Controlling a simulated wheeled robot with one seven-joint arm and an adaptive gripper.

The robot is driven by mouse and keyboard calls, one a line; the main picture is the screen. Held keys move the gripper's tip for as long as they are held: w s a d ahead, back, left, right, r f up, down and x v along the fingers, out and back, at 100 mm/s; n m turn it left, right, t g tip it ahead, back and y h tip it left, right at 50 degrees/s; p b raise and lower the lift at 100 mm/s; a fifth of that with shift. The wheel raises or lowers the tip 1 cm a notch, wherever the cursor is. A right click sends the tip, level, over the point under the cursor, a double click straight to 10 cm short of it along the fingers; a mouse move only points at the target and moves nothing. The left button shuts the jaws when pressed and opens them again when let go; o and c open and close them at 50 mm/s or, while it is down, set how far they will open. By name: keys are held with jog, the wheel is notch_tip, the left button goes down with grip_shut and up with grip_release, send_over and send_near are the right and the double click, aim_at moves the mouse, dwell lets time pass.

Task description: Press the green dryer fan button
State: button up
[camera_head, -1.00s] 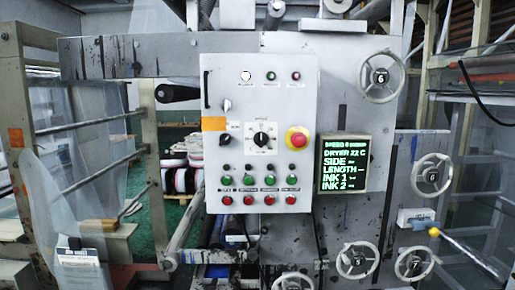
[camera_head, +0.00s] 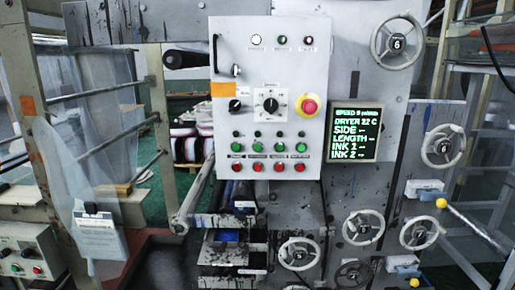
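A light grey control panel (camera_head: 222,115) faces me on the printing machine. Low on it is a row of several green buttons, from the leftmost green button (camera_head: 236,147) to the rightmost green button (camera_head: 302,147). A row of red buttons (camera_head: 257,167) lies just below, with small labels between the rows. The labels are too blurred for me to tell which green button is the dryer fan's. My gripper is not in view, and nothing covers the buttons.
Higher on the panel are a red emergency stop (camera_head: 308,106), a black rotary knob (camera_head: 268,105) and a white lamp (camera_head: 256,40). A display (camera_head: 355,133) reads DRYER 22 C. Handwheels (camera_head: 398,43) stand right. A smaller control box (camera_head: 28,252) is at lower left.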

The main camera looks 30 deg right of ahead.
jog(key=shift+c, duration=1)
